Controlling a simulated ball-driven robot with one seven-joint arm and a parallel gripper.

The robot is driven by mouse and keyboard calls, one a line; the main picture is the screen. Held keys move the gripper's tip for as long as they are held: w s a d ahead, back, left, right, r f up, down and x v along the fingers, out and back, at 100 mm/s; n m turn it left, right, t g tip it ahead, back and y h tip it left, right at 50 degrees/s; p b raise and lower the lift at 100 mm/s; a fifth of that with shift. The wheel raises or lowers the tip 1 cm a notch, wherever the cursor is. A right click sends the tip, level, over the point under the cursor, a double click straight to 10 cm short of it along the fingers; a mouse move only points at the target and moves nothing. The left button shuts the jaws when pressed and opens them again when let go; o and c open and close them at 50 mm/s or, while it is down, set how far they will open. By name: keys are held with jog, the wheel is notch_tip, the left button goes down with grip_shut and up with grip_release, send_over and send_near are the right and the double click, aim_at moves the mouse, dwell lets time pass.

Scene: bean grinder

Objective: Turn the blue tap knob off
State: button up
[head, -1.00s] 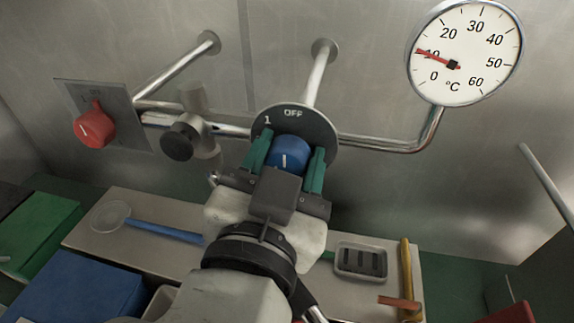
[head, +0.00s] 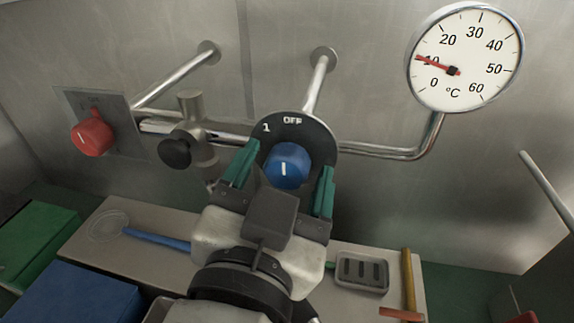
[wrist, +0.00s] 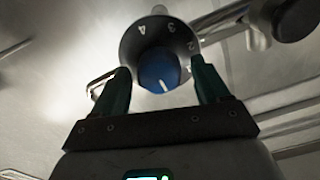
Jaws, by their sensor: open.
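The blue tap knob (head: 287,165) sits on a dark round dial plate (head: 322,138) on the wall pipe. Its white line stands about upright, pointing roughly towards the OFF mark at the top of the plate. My gripper (head: 287,160) is open, with one green finger on each side of the knob and visible gaps between. In the wrist view the knob (wrist: 158,70) shows between the spread fingers of my gripper (wrist: 160,72), with the numbers 2, 3 and 4 on the plate behind it.
A red knob (head: 92,138) and a metal valve with a black cap (head: 174,153) are on the left. A thermometer dial (head: 466,56) hangs at the upper right. Below lie a shelf (head: 85,232), a soap dish (head: 361,272) and a blue box (head: 70,298).

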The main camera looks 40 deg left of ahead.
jog(key=b+v, duration=0.2)
jog(key=v, duration=0.7)
jog(key=shift+s, duration=0.2)
jog(key=shift+d, duration=0.1)
